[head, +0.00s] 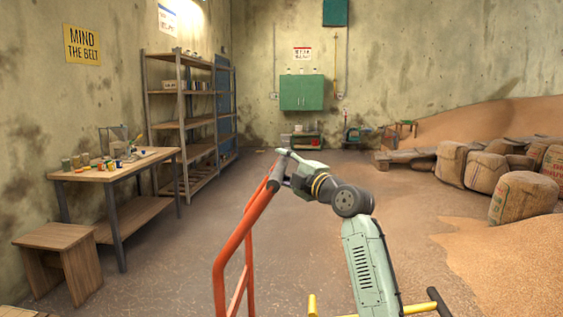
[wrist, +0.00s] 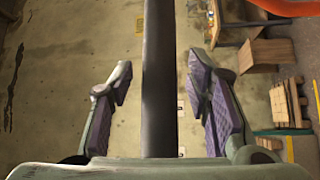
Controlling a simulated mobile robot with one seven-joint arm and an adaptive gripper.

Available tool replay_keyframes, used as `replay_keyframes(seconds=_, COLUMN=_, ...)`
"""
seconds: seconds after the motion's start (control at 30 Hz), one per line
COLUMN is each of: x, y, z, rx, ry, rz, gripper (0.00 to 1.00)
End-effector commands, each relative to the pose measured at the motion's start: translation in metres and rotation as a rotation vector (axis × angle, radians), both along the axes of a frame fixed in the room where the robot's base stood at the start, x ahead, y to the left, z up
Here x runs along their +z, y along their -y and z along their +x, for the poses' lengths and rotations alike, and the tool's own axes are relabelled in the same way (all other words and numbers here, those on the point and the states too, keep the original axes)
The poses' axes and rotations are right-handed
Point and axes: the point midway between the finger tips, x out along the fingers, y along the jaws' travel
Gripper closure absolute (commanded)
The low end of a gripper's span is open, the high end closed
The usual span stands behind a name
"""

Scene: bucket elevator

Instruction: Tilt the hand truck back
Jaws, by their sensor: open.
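The hand truck (head: 221,265) has an orange-red tubular frame and stands in front of me, its lower part cut off by the bottom of the head view. Part of its orange frame also shows at the top right of the wrist view (wrist: 290,7). My gripper (head: 281,157) is at the top of the frame. In the wrist view, my gripper (wrist: 166,85) is open, with a dark bar (wrist: 160,75), apparently the handle's grip, running between the two fingers. Gaps show on both sides of the bar. I cannot tell whether the bar touches the palm.
A workbench (head: 115,170) with small jars, a wooden stool (head: 55,237) and a metal shelf (head: 182,125) line the left wall. Full sacks (head: 523,197) and heaped grain (head: 510,250) lie at right. A yellow bar (head: 420,308) is close at bottom right. The middle floor is clear.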

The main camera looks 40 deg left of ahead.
Motion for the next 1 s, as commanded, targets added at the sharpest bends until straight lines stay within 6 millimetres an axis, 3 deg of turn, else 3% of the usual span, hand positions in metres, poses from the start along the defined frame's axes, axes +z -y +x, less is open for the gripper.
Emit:
replay_keyframes(seconds=0.27, x=0.0001, y=-0.0019, z=0.0000, rx=0.001, ry=0.001, rz=0.000, gripper=0.55)
replay_keyframes(seconds=0.9, x=0.0001, y=-0.0015, z=0.0001, rx=0.000, ry=0.000, rz=0.000, gripper=0.97)
replay_keyframes(seconds=1.0, x=0.0001, y=-0.0015, z=0.0001, rx=0.000, ry=0.000, rz=0.000, gripper=1.00)
